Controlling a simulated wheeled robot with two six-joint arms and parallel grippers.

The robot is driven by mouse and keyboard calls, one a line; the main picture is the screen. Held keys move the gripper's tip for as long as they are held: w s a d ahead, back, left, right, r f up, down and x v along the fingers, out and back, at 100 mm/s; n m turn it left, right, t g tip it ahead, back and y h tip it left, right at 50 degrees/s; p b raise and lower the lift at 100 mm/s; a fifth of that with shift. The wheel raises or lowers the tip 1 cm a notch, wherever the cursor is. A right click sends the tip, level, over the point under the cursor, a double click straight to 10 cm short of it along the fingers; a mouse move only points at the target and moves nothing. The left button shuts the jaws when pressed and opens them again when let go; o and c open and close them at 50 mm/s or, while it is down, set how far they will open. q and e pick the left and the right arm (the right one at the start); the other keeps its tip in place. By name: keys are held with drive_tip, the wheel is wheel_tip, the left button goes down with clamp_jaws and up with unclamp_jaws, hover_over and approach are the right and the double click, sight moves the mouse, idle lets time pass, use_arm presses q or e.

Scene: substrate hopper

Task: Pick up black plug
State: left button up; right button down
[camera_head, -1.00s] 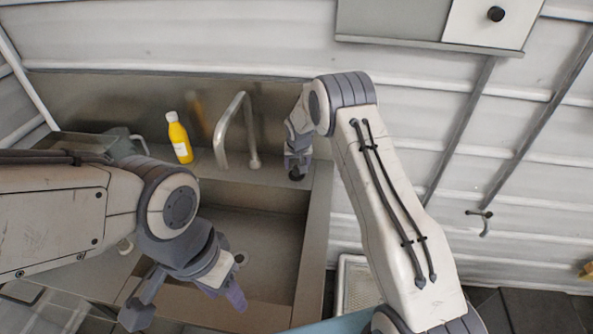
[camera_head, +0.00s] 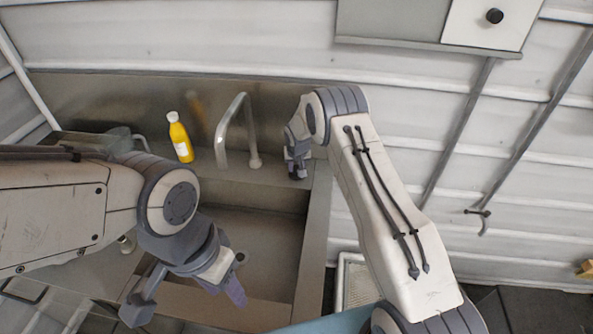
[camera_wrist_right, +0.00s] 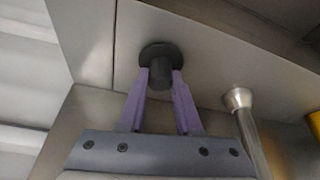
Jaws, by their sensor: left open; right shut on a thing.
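The black plug (camera_wrist_right: 160,62) shows in the right wrist view as a dark round disc with a narrower body. My right gripper (camera_wrist_right: 160,82) has its two purple fingers shut on the plug's body, one on each side. In the head view my right gripper (camera_head: 297,170) is at the back right corner of the sink ledge, and the plug is hard to make out there. My left gripper (camera_head: 190,297) is open and empty over the front left part of the sink basin.
The sink (camera_head: 265,240) has a drain hole in its floor. A curved metal faucet (camera_head: 221,130) stands on the back ledge, left of my right gripper. A yellow bottle (camera_head: 180,140) with a white cap stands further left. A wall cabinet (camera_head: 395,20) hangs above.

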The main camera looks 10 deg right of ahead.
sight(297, 166)
drive_tip(key=shift+r, duration=0.15)
wheel_tip(297, 166, up, 4)
drive_tip(key=shift+f+b, duration=0.1)
drive_tip(key=shift+b, duration=1.1)
drive_tip(key=s+d+r+b, duration=0.3)
drive_tip(key=s+d+r, duration=0.4)
drive_tip(key=d, duration=0.2)
drive_tip(key=shift+s, duration=0.15)
